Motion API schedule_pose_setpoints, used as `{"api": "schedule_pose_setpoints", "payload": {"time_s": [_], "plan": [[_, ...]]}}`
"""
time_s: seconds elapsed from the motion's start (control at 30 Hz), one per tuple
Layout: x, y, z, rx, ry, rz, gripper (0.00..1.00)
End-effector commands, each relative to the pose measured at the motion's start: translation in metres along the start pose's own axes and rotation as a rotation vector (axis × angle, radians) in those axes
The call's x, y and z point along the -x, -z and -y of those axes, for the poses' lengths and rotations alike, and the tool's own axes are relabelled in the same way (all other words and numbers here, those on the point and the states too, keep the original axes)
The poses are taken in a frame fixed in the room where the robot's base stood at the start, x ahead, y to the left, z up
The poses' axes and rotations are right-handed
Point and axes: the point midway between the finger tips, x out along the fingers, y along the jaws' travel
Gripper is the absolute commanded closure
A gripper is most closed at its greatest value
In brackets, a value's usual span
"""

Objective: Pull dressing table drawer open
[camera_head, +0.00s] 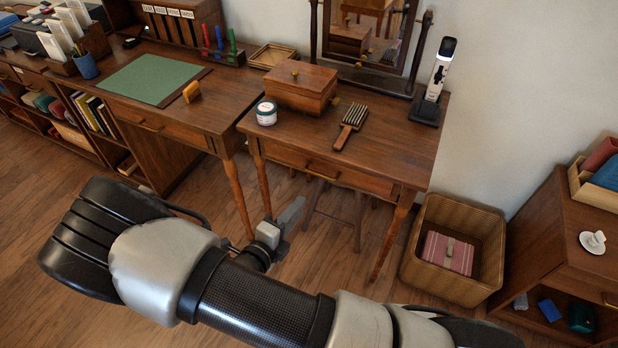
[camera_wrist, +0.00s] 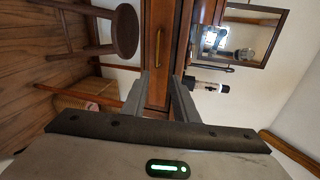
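The dressing table (camera_head: 385,155) is dark wood with a mirror on its back edge. Its drawer (camera_head: 357,181) sits under the top and looks closed, with a brass bar handle (camera_head: 320,172) on the front. My gripper (camera_head: 292,212) is in front of and below the drawer, apart from the handle. In the wrist view, turned sideways, the drawer front (camera_wrist: 158,85) lies straight ahead, and the handle (camera_wrist: 157,48) shows beyond my gripper (camera_wrist: 158,80). Its two fingers are spread with nothing between them.
A stool (camera_wrist: 124,32) stands underneath. A wicker basket (camera_head: 455,245) is to the right, and a desk (camera_head: 200,115) adjoins on the left.

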Motion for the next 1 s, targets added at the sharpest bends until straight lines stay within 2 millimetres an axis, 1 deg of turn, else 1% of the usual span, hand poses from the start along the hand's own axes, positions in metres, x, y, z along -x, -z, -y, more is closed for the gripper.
{"api": "schedule_pose_setpoints", "payload": {"time_s": [0.03, 0.13, 0.27, 0.37, 0.8, 0.9, 1.0], "plan": [[0.002, -0.003, -0.005, 0.046, 0.008, 0.028, 0.73], [0.001, -0.006, -0.011, 0.087, 0.013, 0.053, 0.73], [-0.013, -0.007, -0.012, 0.088, 0.014, 0.053, 0.73], [-0.031, -0.007, -0.012, 0.087, 0.014, 0.051, 0.73], [-0.127, -0.012, -0.012, 0.083, 0.012, 0.049, 0.73], [-0.144, -0.013, -0.011, 0.083, 0.012, 0.050, 0.73], [-0.157, -0.014, -0.011, 0.084, 0.011, 0.051, 0.73]]}}
